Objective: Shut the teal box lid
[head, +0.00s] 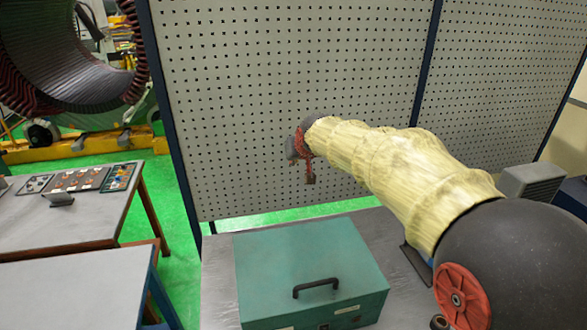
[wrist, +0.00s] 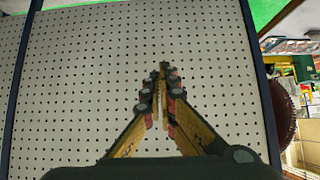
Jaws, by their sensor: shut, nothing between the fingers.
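The teal box (head: 285,260) stands on the grey workbench at the bottom centre of the head view. Its lid lies flat across the top and looks shut, with a black handle (head: 315,287) near the front edge. The lower front of the box is cut off by the picture edge. My gripper (head: 309,180) is in the air above and behind the box, in front of the pegboard, apart from the lid. In the wrist view my gripper (wrist: 163,72) has its fingertips together with nothing between them. The box does not show in the wrist view.
A perforated pegboard (head: 290,90) stands behind the bench. A grey block-like object (head: 530,182) is at the right. A separate table (head: 65,220) at the left bears trays of small parts. Bare bench (head: 215,275) shows left of the box.

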